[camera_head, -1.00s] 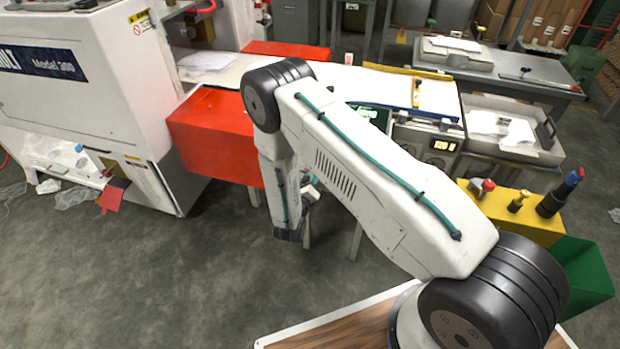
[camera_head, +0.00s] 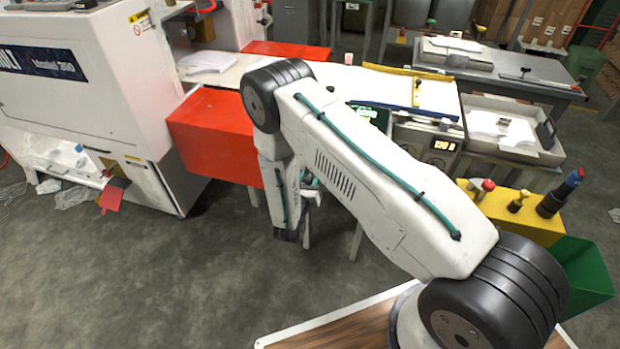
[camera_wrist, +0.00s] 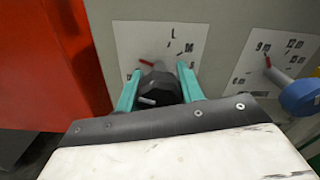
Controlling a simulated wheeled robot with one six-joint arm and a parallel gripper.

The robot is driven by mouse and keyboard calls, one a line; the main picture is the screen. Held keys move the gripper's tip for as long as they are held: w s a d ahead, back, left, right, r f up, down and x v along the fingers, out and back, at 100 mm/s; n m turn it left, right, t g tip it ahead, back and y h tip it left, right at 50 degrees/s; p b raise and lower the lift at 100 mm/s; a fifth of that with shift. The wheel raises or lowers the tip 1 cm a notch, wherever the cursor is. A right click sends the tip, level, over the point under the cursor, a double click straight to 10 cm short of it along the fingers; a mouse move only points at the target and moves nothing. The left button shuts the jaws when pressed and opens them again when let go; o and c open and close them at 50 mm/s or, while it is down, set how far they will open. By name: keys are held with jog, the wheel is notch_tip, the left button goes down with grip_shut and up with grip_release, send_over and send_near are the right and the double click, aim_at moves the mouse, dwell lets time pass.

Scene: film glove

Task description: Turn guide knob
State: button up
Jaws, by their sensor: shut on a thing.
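The guide knob (camera_wrist: 158,88) is a black faceted knob in the wrist view, in front of a white dial plate (camera_wrist: 132,38) with the letters L and M and a red pointer. My gripper (camera_wrist: 158,84) has its two teal fingers on either side of the knob and is shut on it. In the head view my white arm hides the knob, and my gripper's fingers are mostly hidden behind the arm's lower end.
A second dial plate (camera_wrist: 290,48) with a blue knob (camera_wrist: 300,97) is close on the right. A red box (camera_head: 213,135) stands to the left, also seen at the wrist view's left edge. A yellow block (camera_head: 527,222) with small knobs and a green bin (camera_head: 583,275) are right of my arm.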

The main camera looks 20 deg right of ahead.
jog(key=m, duration=0.4)
jog(key=shift+a+m, duration=0.1)
jog(key=shift+m, duration=0.2)
jog(key=m, duration=0.4)
jog(key=shift+m, duration=0.3)
jog(key=m, duration=0.4)
jog(key=shift+m, duration=2.3)
jog(key=o, duration=1)
jog(key=shift+a, duration=0.1)
